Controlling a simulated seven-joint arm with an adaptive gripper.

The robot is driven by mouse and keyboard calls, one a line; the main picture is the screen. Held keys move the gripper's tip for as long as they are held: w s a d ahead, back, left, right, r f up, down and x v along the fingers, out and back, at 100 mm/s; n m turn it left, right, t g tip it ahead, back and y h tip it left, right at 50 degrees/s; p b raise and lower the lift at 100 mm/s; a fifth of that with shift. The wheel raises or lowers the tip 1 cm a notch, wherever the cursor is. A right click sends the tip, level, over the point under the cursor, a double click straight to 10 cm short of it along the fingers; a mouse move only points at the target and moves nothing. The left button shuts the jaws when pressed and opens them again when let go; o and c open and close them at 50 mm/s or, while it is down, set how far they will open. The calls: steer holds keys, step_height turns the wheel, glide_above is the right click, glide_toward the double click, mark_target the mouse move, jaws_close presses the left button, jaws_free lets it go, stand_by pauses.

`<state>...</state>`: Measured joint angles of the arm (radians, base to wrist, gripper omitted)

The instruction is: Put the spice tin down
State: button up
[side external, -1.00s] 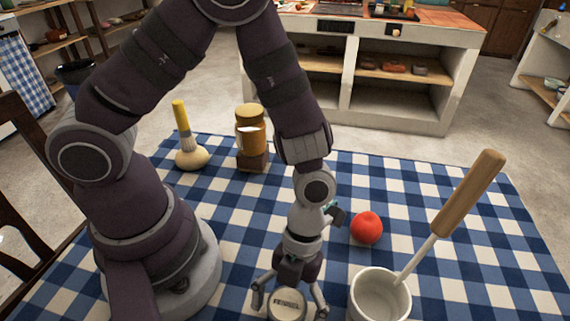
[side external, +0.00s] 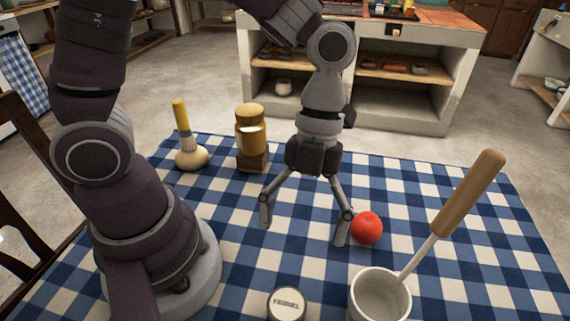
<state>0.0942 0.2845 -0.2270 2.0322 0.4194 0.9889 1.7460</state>
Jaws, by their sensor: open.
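The spice tin (side external: 287,304) is a small round tin with a pale, labelled lid. It stands on the blue and white checked tablecloth at the bottom edge of the side external view, where its lower part is cut off. My gripper (side external: 303,230) is open and empty, with its fingers pointing down and spread wide. It is above the table, behind the tin in the picture and clear of it. Its right finger appears close to the red tomato-like ball (side external: 366,228); whether they touch I cannot tell.
A white pot (side external: 380,297) with a wooden-handled tool (side external: 468,194) stands right of the tin. A yellow-lidded jar (side external: 250,128) on a brown block (side external: 252,161) and a yellow-handled brush (side external: 186,140) in a pale bulb-shaped base stand at the back left. The right of the checked table (side external: 490,240) is clear.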

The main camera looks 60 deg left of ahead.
steer(key=a+r+n+t+y, duration=0.1)
steer(key=a+r+n+t, duration=0.3)
steer(key=n, duration=0.9)
steer(key=a+r+n+t+y, duration=0.1)
steer(key=a+r+n+t, duration=0.3)
steer(key=a+n, duration=0.4)
steer(key=n, duration=0.6)
steer(key=shift+w+a+r+t, duration=0.2)
steer(key=shift+t, duration=0.2)
